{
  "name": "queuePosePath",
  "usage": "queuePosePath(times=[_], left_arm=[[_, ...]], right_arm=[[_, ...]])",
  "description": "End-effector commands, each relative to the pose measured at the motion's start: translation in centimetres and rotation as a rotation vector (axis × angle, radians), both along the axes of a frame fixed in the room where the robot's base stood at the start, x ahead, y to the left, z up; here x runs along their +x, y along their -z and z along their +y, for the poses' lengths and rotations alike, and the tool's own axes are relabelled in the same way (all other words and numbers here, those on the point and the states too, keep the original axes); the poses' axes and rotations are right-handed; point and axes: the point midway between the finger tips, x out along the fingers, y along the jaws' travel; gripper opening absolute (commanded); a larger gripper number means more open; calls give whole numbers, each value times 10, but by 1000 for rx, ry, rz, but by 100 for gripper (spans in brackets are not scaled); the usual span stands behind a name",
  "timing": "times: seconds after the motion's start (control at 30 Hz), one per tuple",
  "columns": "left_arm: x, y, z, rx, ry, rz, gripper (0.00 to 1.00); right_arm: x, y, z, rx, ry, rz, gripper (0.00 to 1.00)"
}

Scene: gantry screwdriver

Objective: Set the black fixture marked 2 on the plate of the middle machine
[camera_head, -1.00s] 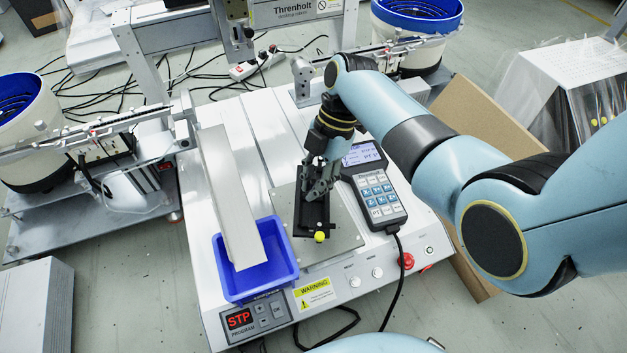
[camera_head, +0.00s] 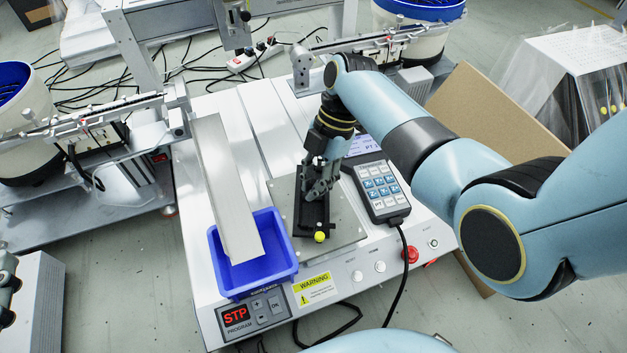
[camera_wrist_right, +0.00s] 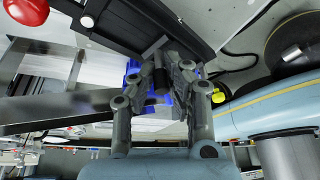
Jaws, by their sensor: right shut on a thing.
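The black fixture (camera_head: 313,216) with a yellow knob (camera_head: 319,237) is over the grey plate (camera_head: 345,226) of the machine in the middle of the head view. It lies along the plate; I cannot tell whether it touches the plate or hovers just above. No mark 2 is legible. My right gripper (camera_head: 318,191) is shut on the fixture from above. In the right wrist view my right gripper (camera_wrist_right: 158,80) shows with its fingers close together. My left gripper (camera_head: 6,285) shows only in part at the left edge; its jaws are unclear.
A blue bin (camera_head: 213,279) with a slanted metal chute (camera_head: 228,190) stands left of the plate. A keypad pendant (camera_head: 378,188) lies close on the right, its cable running forward. A red button (camera_head: 411,254) is at the front right. Feeders (camera_head: 405,40) stand behind.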

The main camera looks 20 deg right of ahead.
Motion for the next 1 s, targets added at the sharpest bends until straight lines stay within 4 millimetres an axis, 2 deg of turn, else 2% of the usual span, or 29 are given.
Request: queuePosePath(times=[0.5, 0.77, 1.0], left_arm=[[23, -56, -6, 2, 28, -234, 33], [26, -73, -8, 1, 34, -295, 33], [26, -74, -8, 1, 36, -302, 33]], right_arm=[[1, 8, 0, 1, 0, -2, 0], [1, 10, 0, 1, 0, -3, 0], [1, 9, 0, 1, 0, -3, 0]])
